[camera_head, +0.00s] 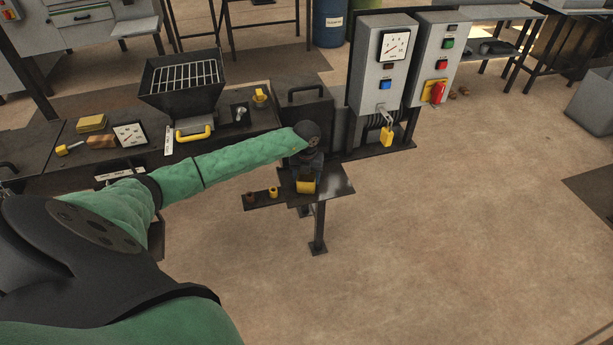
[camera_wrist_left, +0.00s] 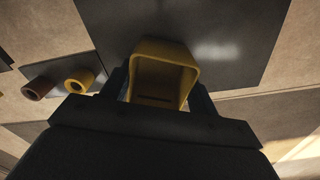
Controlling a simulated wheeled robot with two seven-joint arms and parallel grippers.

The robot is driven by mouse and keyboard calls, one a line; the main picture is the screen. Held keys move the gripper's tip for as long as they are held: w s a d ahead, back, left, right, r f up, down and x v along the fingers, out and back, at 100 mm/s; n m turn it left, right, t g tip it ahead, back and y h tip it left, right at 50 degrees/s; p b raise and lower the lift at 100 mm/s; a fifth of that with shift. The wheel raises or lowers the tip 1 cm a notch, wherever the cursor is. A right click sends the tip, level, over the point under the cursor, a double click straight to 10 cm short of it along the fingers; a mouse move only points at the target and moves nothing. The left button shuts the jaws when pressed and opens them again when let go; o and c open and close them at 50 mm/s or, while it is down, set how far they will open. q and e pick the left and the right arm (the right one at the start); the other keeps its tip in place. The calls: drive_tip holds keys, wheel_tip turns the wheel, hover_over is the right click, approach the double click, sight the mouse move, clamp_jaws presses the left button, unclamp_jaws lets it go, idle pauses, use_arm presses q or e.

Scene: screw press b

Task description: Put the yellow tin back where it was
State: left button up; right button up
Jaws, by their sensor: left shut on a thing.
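The yellow tin (camera_wrist_left: 165,72) is in my left gripper (camera_wrist_left: 160,95), between its two fingers, with its open top towards the wrist camera. In the head view the yellow tin (camera_head: 306,186) shows at the end of my left arm, over the small dark table (camera_head: 338,180). The same dark table (camera_wrist_left: 225,45) lies behind the tin in the wrist view. I cannot tell whether the tin touches its top. My left gripper (camera_head: 306,178) is shut on the tin. My right gripper is not in view.
A brown ring (camera_head: 250,196) and a small yellow ring (camera_head: 273,192) stand on a narrow ledge left of the table. A hopper (camera_head: 183,80) stands on the bench behind. Grey control boxes (camera_head: 383,60) stand at the back right.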

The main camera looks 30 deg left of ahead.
use_arm(q)
drive_tip(key=shift+f, duration=0.1)
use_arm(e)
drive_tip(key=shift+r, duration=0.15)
use_arm(q)
drive_tip(key=o, duration=1.1)
drive_tip(key=shift+c, duration=0.2)
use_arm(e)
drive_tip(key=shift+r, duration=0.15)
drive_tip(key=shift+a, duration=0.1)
